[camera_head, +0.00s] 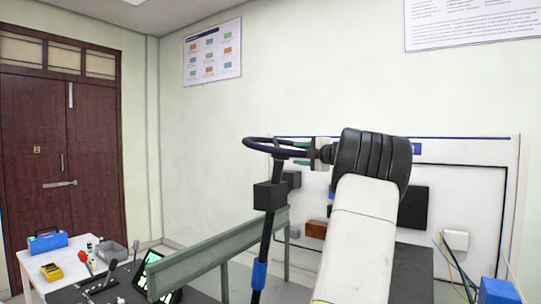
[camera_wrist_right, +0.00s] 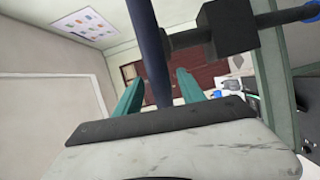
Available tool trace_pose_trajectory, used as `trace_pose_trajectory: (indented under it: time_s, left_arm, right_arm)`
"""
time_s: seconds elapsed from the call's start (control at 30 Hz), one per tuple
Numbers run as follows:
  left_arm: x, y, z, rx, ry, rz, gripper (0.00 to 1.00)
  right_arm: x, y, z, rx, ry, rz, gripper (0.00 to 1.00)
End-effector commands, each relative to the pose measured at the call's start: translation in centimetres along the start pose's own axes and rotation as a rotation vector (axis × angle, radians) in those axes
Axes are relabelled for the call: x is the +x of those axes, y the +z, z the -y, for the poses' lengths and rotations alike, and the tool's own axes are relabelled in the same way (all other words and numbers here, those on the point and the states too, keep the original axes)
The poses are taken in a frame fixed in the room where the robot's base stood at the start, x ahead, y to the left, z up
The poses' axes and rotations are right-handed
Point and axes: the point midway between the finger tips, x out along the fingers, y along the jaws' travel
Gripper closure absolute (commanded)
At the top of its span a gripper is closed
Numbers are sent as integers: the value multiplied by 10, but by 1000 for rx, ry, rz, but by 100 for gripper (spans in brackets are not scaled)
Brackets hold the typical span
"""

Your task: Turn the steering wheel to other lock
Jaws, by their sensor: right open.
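The steering wheel (camera_head: 256,146) is a dark blue ring seen nearly edge-on in the head view. It sits above a black block and a dark, slanted column (camera_head: 267,235). My right gripper (camera_head: 297,153) comes in from the right at the wheel's near right side, its teal fingers spread. In the right wrist view, the dark blue bar of the wheel (camera_wrist_right: 148,40) runs between the two open fingers (camera_wrist_right: 157,77), with gaps visible at its sides. I cannot tell whether either finger touches it. The wheel's far right part is partly hidden by the gripper. My left gripper is out of view.
A grey-green beam (camera_head: 195,262) runs beside the column. A white table (camera_head: 60,262) at lower left holds a blue toolbox (camera_head: 47,240) and a yellow device (camera_head: 51,271). Black levers and a tablet (camera_head: 150,272) stand in front. A white panel (camera_head: 470,150) stands behind my right arm.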

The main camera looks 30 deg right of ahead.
Motion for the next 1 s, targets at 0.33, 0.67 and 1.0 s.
trace_pose_trajectory:
  time_s: [0.33,0.67,1.0]
  left_arm:
    - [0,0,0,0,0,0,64]
    - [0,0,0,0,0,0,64]
    - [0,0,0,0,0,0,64]
  right_arm:
    - [8,0,0,0,0,0,53]
    - [8,0,0,0,0,0,100]
    - [8,0,1,0,-1,0,100]
